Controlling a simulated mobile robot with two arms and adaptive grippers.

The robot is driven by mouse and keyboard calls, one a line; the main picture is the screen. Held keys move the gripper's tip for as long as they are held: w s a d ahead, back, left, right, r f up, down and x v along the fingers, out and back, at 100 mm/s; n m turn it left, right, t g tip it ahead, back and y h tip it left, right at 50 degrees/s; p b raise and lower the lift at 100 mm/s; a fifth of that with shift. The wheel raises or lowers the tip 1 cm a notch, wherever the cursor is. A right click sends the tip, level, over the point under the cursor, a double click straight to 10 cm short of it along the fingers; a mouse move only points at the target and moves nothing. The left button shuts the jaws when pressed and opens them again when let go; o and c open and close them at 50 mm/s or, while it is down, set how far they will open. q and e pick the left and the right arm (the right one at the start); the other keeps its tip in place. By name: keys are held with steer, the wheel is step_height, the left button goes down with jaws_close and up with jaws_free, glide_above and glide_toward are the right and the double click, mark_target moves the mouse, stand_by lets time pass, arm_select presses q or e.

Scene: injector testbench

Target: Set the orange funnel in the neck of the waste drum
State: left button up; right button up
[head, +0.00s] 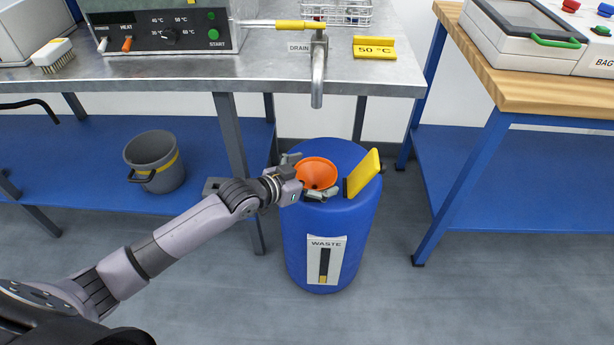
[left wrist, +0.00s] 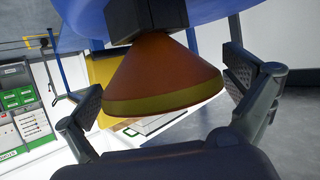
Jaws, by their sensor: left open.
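The orange funnel (head: 316,172) is upright, wide mouth up, over the top of the blue waste drum (head: 308,228). In the left wrist view the funnel (left wrist: 158,72) appears inverted, its narrow end meeting a dark block-like neck (left wrist: 146,18) on the drum's top. How deep the spout sits is hidden. My left gripper (head: 309,177) is open, one finger on each side of the funnel. In the left wrist view its fingers (left wrist: 163,86) stand apart from the funnel's rim, with gaps on both sides. My right gripper is in neither view.
A yellow lid (head: 363,173) stands tilted on the drum, right of the funnel. A drain pipe (head: 318,75) hangs from the steel bench (head: 200,68) above and behind. A grey bucket (head: 155,162) sits on the blue shelf at left. The floor right of the drum is clear.

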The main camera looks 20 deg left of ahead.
arm_select(q)
steer(key=p+v, duration=0.2)
steer(key=v, duration=1)
steer(key=s+a+f+n+g+y, duration=0.1)
steer(key=s+a+f+y, duration=0.15)
steer(key=f, duration=0.65)
steer(key=s+a+f+n+g+y, duration=0.1)
steer(key=s+f+n+g+y, duration=0.15)
steer(key=f, duration=0.75)
steer(key=s+d+f+g, duration=0.2)
steer(key=s+f+g, duration=0.1)
steer(key=s+f, duration=0.6)
steer(key=s+d+f+g+y, duration=0.1)
steer(key=s+d+f+g, duration=0.2)
steer(key=s+f, duration=0.6)
steer(key=shift+s+d, duration=0.2)
steer(key=shift+s, duration=0.8)
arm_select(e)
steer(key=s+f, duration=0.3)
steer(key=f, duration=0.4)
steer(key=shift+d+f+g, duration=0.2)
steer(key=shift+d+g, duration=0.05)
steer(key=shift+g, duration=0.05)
arm_select(q)
steer(key=shift+f, duration=0.1)
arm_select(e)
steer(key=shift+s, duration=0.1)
